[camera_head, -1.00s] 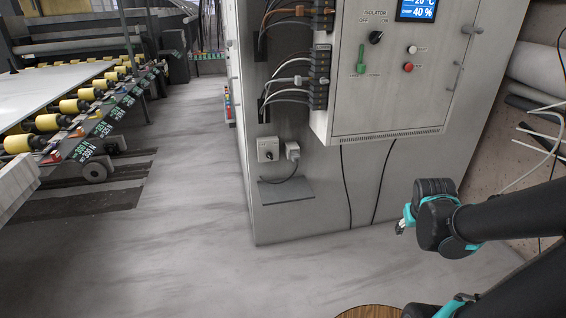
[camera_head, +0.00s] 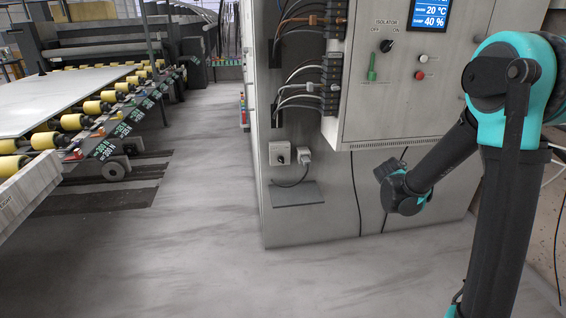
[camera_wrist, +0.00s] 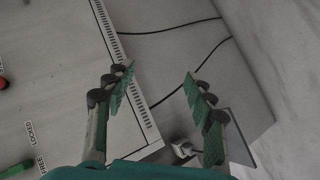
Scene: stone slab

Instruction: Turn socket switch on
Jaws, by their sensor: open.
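The socket switch (camera_head: 279,153) is a small pale box with a dark knob on the grey cabinet's lower left front. A white plug (camera_head: 303,156) with a dark cable sits just to its right. In the head view, my arm's wrist end is in front of the cabinet, to the right of the switch and apart from it; the fingers are not clear there. In the wrist view my gripper (camera_wrist: 158,72) is open and empty, its green-padded fingers spread. The plug (camera_wrist: 183,148) shows beside the right finger. I cannot make out the switch there.
A grey shelf (camera_head: 297,194) juts out below the plug. The control box (camera_head: 400,100) with an isolator knob, green handle and red button overhangs above right. Dark cables hang below it. A roller conveyor (camera_head: 90,120) stands at left. The floor before the cabinet is clear.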

